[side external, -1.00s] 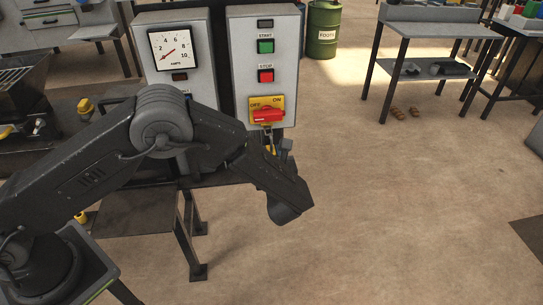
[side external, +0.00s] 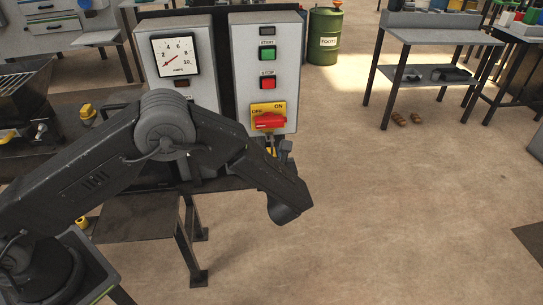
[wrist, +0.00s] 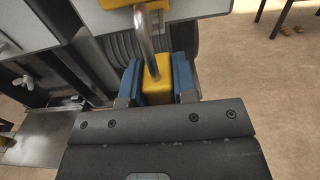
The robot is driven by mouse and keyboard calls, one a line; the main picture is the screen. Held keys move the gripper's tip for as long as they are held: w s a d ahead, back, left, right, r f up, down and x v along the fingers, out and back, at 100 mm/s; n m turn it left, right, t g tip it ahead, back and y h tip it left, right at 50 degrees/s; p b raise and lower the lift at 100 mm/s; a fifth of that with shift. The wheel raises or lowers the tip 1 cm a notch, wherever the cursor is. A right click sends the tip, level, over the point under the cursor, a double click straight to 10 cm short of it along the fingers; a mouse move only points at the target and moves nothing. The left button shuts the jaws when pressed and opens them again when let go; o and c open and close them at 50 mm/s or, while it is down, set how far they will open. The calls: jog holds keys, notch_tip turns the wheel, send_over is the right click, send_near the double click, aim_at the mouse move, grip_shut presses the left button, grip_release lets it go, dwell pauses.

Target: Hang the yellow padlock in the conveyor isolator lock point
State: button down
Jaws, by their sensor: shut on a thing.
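My gripper (wrist: 158,85) is shut on the yellow padlock (wrist: 157,88), with a blue pad on each side of its body. The padlock's silver shackle (wrist: 146,42) stands up out of the body. In the wrist view its top overlaps the grey panel and the lower edge of the yellow isolator plate (wrist: 120,3); I cannot tell whether it touches or is through anything. In the side view the isolator (side external: 268,108) has a red handle (side external: 269,121) below the OFF and ON marks. My gripper (side external: 276,150) is just below it, largely hidden by my wrist.
The grey control panel (side external: 265,68) carries green START and red STOP buttons. A second panel with a dial gauge (side external: 175,54) stands to its left. A ribbed dark hose (wrist: 122,48) runs behind the padlock in the wrist view.

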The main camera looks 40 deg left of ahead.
jog(key=shift+w+a, duration=0.1)
jog(key=shift+w, duration=0.05)
jog(key=shift+w+a, duration=0.4)
jog(key=shift+a, duration=0.05)
dwell(0.3)
jog(key=shift+f, duration=0.2)
jog(key=shift+f, duration=0.5)
dwell(0.5)
jog(key=c, duration=0.8)
grip_release()
jog(key=v, duration=1.4)
